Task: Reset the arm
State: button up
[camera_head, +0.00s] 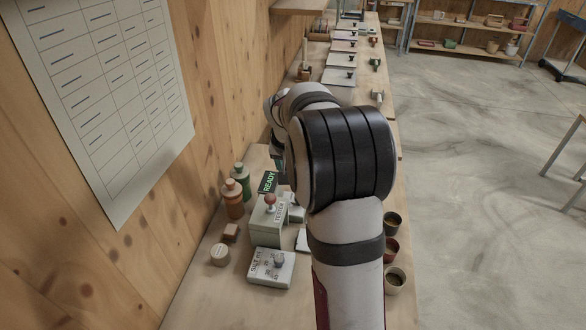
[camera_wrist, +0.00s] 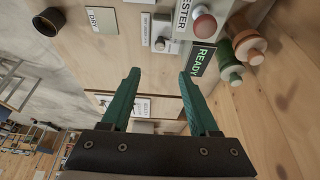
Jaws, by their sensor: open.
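My gripper (camera_wrist: 158,88) shows in the wrist view with its two green fingers wide apart and nothing between them. In the head view my arm reaches forward over the bench, and most of the gripper is hidden behind it. The tester box (camera_head: 267,222), grey-green with a red knob on top, stands on the bench left of my arm; its red knob (camera_wrist: 204,27) also shows at the top of the wrist view. A dark sign reading READY in green (camera_head: 268,182) is behind the box and also appears right of the fingers (camera_wrist: 202,58).
Orange (camera_head: 233,204) and green (camera_head: 241,176) bottles stand left of the tester. Several cups (camera_head: 391,249) line the bench's right side. A wooden wall (camera_head: 150,250) bounds the left; open floor (camera_head: 480,180) lies right.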

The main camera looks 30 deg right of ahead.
jog(key=s+a+r+n+g+y, duration=0.15)
jog(key=s+a+r, duration=0.25)
jog(key=s+a, duration=0.75)
jog(key=s+a+f+n+g+y, duration=0.1)
jog(key=s+a, duration=0.6)
jog(key=s, duration=0.3)
jog(key=s+a+f+n+g+y, duration=0.1)
jog(key=s+a+y, duration=0.1)
jog(key=s+a, duration=0.5)
jog(key=s, duration=0.3)
jog(key=shift+a, duration=0.35)
